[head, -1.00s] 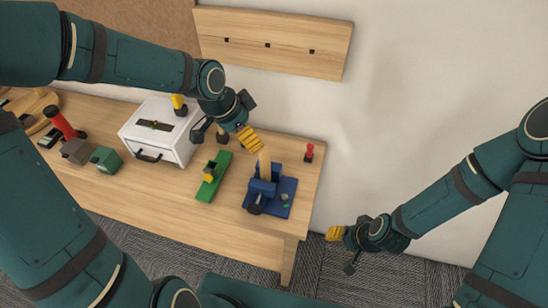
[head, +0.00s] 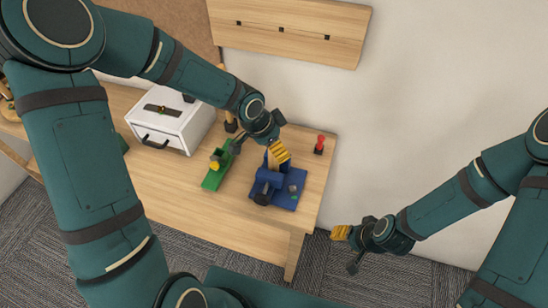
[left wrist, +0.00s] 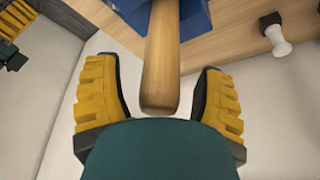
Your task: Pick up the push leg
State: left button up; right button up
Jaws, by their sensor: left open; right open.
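The push leg (left wrist: 160,60) is a pale wooden bar standing in a blue vise (head: 275,187) near the right end of the table. In the left wrist view its free end is between the two yellow fingers of my left gripper (left wrist: 159,98), with a gap on each side. In the head view my left gripper (head: 270,151) is over the vise and hides most of the leg. It is open and holds nothing. My right gripper (head: 348,248) is open and empty, off the table's right end.
A green block fixture (head: 215,175) is left of the vise. A white drawer box (head: 172,122) stands further left. A small red-topped item (head: 319,143) is at the back right. A wooden board (head: 290,30) hangs on the wall. The table front (head: 200,213) is clear.

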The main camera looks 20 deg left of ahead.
pick_arm(q)
jog(key=shift+w+d+f, duration=0.1)
jog(key=shift+f, duration=0.25)
grip_shut()
